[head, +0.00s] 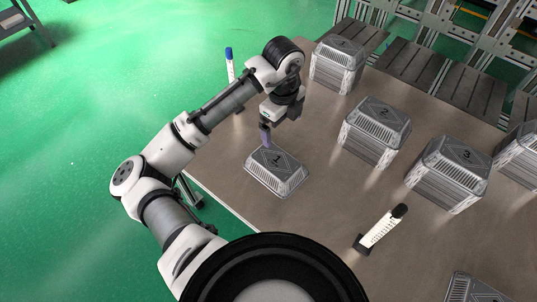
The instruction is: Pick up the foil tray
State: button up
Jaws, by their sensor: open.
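A silver foil tray (277,172) marked 1 lies upside down on the brown table, near its left edge. My gripper (266,140) points down at the far side of this tray, with its fingertips close to the tray's rim. The gripper is open. I cannot tell from this view whether the fingers touch the rim or straddle it. Stacks of similar trays stand to the right, one marked 2 (375,133) and one marked 3 (448,175).
Another tray stack (338,66) stands at the table's far side, and part of one (520,155) shows at the right edge. A blue-capped bottle (230,66) is behind my arm. The table (325,210) is clear around tray 1.

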send_over(276, 160)
jog(key=f, duration=0.8)
jog(key=shift+d+f, duration=0.2)
jog(key=shift+f, duration=0.2)
jog(key=shift+a+f+p, duration=0.15)
jog(key=shift+f+p, duration=0.15)
jog(key=shift+f, duration=2.6)
jog(key=c, duration=0.7)
